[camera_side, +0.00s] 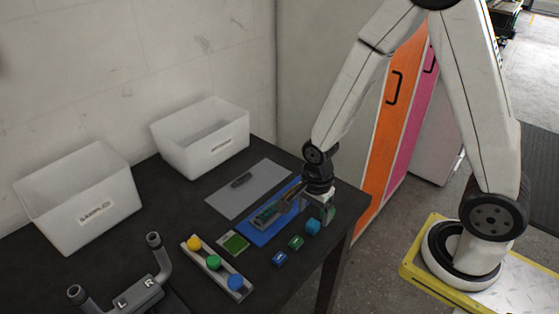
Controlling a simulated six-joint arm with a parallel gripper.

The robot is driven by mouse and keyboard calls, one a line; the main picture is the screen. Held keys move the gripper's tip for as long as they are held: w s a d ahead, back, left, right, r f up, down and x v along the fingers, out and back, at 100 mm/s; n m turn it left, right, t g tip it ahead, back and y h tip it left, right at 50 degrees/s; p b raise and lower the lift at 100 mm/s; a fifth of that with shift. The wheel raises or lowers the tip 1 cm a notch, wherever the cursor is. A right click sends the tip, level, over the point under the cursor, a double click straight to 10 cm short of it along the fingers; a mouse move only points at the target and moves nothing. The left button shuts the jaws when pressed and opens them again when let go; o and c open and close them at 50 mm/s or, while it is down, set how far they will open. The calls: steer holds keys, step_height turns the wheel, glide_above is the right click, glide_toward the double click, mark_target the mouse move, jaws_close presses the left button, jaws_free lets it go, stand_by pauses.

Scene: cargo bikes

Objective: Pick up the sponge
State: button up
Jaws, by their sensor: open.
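A flat green square pad (234,244) with a pale border lies on the dark table left of centre; it looks most like the sponge, but I cannot be sure at this size. My gripper (325,213) is open and points down near the table's right edge, well to the right of the pad and apart from it. A small green block (332,214) shows just beside the fingers, partly hidden by them. I cannot tell whether the fingers touch it.
Blue block (313,227), green block (296,243) and darker blue block (279,258) lie in a row. A blue mat (256,235) holds small items; a grey mat (225,202) lies behind. A button bar (222,276), L/R handle (140,293) and two white bins (75,220) (190,165) surround them.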

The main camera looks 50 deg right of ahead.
mark_target(312, 224)
steer(key=shift+f, duration=0.2)
steer(key=shift+f, duration=2.5)
jaws_close()
